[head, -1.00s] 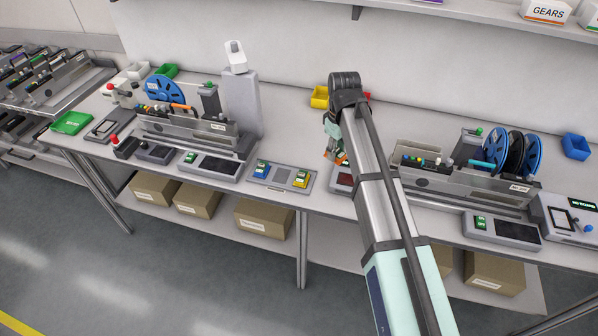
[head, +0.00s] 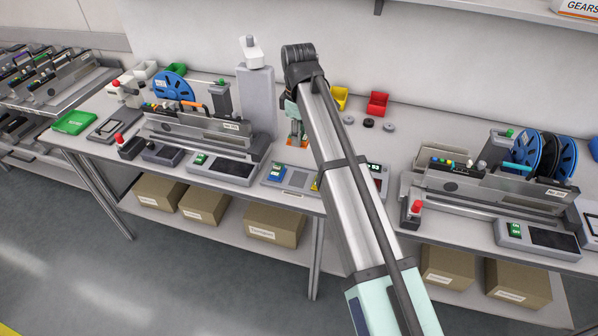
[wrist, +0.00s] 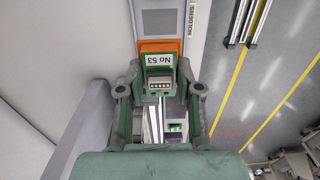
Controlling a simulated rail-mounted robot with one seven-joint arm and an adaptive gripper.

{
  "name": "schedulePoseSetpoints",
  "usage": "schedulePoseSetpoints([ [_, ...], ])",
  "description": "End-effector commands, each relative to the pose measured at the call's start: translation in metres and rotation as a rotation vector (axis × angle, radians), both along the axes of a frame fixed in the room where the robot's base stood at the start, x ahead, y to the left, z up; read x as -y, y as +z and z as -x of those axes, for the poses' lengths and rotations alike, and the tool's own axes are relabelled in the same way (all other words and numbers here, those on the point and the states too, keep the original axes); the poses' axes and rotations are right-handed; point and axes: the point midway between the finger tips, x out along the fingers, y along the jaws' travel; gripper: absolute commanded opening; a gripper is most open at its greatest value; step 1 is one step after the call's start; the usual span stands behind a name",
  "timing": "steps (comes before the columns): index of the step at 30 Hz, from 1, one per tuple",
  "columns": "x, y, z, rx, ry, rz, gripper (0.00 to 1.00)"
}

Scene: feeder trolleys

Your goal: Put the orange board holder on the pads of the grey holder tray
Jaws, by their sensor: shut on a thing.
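The orange board holder (head: 290,142) is in my gripper (head: 297,134), behind the grey holder tray (head: 270,184) in the head view. In the wrist view my gripper (wrist: 160,84) is shut on the holder; its orange end (wrist: 158,45) shows beyond a white "No 53" label. The grey tray (wrist: 177,34), marked "HOLDERS", lies past that end, with a dark pad (wrist: 160,22) in sight. The holder's underside is hidden.
A tall grey post (head: 257,105) stands close left of my gripper. Yellow (head: 339,97) and red (head: 377,103) bins are behind. The bench right of my arm is partly clear.

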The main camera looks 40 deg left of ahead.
Motion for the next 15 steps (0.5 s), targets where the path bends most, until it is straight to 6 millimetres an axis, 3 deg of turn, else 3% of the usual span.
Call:
schedulePoseSetpoints([
  [9,0.002,-0.076,0.001,-0.002,-0.002,0.002,0.0],
  [15,0.001,-0.107,0.0,0.0,-0.002,0.0,0.0],
])
